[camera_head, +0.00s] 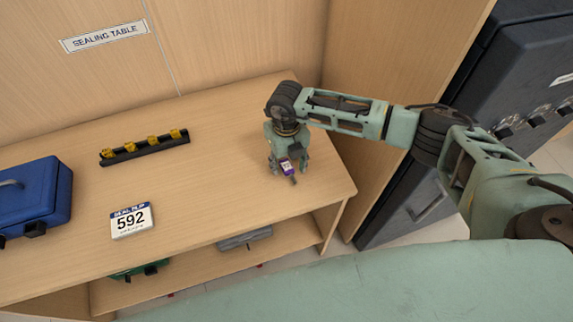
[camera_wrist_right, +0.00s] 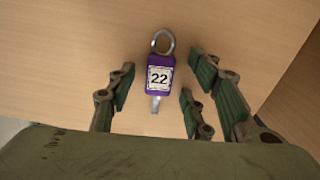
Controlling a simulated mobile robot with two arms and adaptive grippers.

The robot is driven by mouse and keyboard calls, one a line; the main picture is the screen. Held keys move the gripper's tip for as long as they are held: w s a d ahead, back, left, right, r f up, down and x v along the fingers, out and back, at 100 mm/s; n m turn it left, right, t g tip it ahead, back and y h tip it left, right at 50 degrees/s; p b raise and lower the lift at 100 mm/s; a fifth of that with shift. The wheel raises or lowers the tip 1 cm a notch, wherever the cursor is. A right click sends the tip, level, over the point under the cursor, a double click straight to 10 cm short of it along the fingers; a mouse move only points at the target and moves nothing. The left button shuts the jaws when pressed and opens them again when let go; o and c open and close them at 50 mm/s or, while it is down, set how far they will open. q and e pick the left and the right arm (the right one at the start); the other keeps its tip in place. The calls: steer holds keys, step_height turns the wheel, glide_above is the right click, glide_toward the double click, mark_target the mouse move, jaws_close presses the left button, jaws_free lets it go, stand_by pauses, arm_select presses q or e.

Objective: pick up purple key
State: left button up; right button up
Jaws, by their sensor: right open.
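The purple key (camera_wrist_right: 159,78) lies on the wooden table, with a white label reading 22, a metal ring at one end and a metal tip at the other. In the head view the purple key (camera_head: 288,168) shows at the right gripper's fingers. My right gripper (camera_head: 288,160) points down over the table's right part. In the right wrist view my right gripper (camera_wrist_right: 155,95) is open, and the key lies between and slightly beyond its fingertips. I cannot tell whether the fingers touch it. My left gripper is not in view.
The table (camera_head: 200,185) also holds a black rack (camera_head: 145,150) with several yellow pieces, a blue box (camera_head: 35,195) and a sign reading 592 (camera_head: 131,220). A lower shelf holds a green item (camera_head: 138,271) and a grey item (camera_head: 245,239). Dark cabinets (camera_head: 530,70) stand at right.

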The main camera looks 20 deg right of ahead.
steer(key=shift+c, duration=0.6)
steer(key=c, duration=1)
steer(key=shift+o, duration=0.2)
steer(key=shift+r, duration=0.15)
